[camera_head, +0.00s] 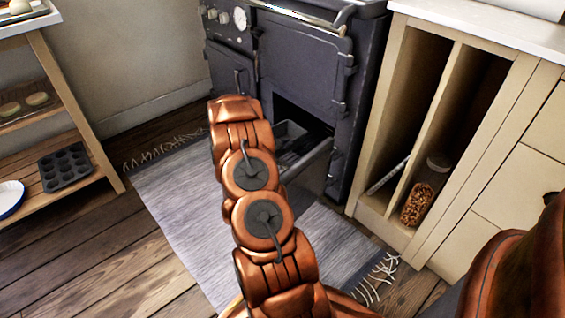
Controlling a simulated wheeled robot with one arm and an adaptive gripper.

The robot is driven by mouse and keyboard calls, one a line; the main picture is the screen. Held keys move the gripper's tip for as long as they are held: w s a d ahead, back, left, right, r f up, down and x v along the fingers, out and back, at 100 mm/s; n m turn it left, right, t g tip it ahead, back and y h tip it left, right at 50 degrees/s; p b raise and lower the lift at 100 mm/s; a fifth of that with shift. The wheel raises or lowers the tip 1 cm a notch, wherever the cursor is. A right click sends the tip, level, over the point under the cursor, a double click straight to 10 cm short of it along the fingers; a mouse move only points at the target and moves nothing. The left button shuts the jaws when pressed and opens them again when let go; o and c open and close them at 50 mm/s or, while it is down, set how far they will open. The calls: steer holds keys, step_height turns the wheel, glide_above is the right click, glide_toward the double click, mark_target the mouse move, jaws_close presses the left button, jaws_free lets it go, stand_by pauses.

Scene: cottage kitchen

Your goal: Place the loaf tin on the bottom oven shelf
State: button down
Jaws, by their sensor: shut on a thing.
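The loaf tin (289,131) is a grey metal tin, partly in view at the opening of the stove's lower oven (312,124). My copper-coloured arm hides its left part. My gripper (292,149) is a dark shape at the tin, mostly hidden behind my own arm, and is shut on the tin. The lower oven's door (308,172) is open in front of the opening. The bottom oven shelf cannot be made out in the dark inside. I cannot tell whether the tin touches a shelf.
The dark stove (300,55) has a front rail and another closed door at left. A cream cabinet (392,110) with a glass jar (425,188) stands close on the right. A wooden shelf unit (75,135) is at left. A grey rug (185,205) covers the floor.

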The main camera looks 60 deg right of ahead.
step_height(320, 180, down, 8)
steer(key=b, duration=0.2)
steer(key=shift+f+b, duration=0.15)
steer(key=shift+b, duration=0.2)
steer(key=c, duration=1.2)
jaws_free()
steer(key=shift+c, duration=0.2)
